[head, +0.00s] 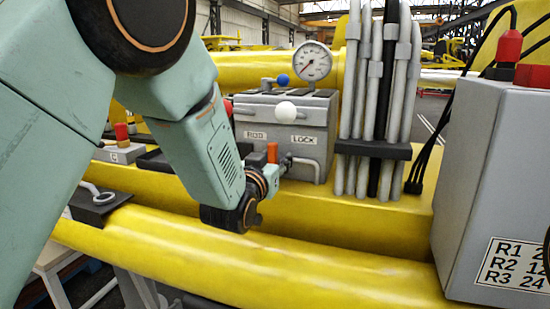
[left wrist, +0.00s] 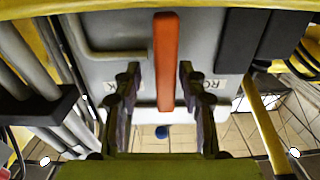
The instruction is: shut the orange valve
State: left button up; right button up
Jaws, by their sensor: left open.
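The orange valve handle (head: 272,152) stands upright on the front of the grey box marked ROD LOCK (head: 308,115). My left gripper (head: 275,174) is at the box's front, close to the handle, and partly hidden by its own wrist. In the left wrist view the orange handle (left wrist: 166,62) shows as a long bar between the two spread fingers of the left gripper (left wrist: 160,72). Gaps show on both sides of the handle, so the fingers appear apart from it. The wrist picture shows the box upside down. My right gripper is not in view.
A grey cabinet (head: 492,170) is at far right. A yellow boom (head: 250,262) runs below.

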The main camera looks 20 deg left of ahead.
pick_arm(q)
jog(key=shift+w+a+f, duration=0.1)
jog(key=shift+a+f, duration=0.05)
jog(key=shift+a, duration=0.15)
jog(key=shift+w+a+f, duration=0.1)
jog(key=shift+w+a, duration=0.05)
jog(key=shift+a, duration=0.1)
jog(key=shift+c, duration=1.4)
jog(key=shift+d, duration=0.4)
jog(key=c, duration=0.5)
jog(key=shift+a, duration=0.2)
grip_shut()
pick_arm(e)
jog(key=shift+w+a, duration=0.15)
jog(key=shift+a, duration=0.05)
pick_arm(q)
jog(key=shift+d, duration=0.1)
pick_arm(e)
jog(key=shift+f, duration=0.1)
